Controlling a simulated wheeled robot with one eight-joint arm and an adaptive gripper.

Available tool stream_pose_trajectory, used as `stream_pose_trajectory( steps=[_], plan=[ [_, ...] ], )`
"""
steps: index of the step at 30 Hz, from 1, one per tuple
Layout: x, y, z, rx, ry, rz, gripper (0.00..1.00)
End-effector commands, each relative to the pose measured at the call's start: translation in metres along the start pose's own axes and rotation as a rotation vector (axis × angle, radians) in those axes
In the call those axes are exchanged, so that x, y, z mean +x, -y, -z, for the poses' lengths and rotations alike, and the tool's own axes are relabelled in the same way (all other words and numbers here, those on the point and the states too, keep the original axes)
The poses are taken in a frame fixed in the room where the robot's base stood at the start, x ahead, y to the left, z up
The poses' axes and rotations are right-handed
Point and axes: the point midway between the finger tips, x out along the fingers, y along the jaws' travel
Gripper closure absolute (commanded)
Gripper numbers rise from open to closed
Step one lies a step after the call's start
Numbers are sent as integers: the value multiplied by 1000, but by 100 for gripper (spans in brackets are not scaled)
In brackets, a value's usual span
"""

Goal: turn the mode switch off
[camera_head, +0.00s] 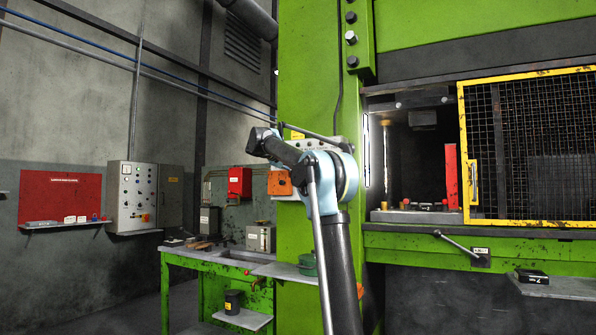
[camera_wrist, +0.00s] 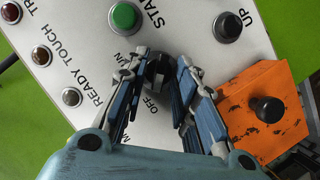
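The mode switch (camera_wrist: 158,70) is a dark round knob on a pale control panel (camera_wrist: 85,25) in the wrist view. I cannot tell which one the knob points to. My gripper (camera_wrist: 164,66) has its fingers apart, one on each side of the knob, with the tips close to it. I cannot tell whether they touch it. In the head view, my wrist hides the fingers and the switch; part of the panel (camera_head: 312,143) shows on the green press column.
Close to the switch are a green start button (camera_wrist: 124,16), a black "UP" button (camera_wrist: 229,25) and several indicator lamps. An orange box with a black button (camera_wrist: 265,110) stands out at the right. A yellow mesh guard (camera_head: 530,145) is right of my arm.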

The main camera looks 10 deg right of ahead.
Motion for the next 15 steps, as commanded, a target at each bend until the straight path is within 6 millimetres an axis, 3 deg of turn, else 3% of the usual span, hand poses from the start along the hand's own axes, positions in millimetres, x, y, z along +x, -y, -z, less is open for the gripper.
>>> stream_pose_trajectory(
  steps=[15],
  plan=[
    [-7, 0, 0, 0, -1, 1, 71]
  ],
)
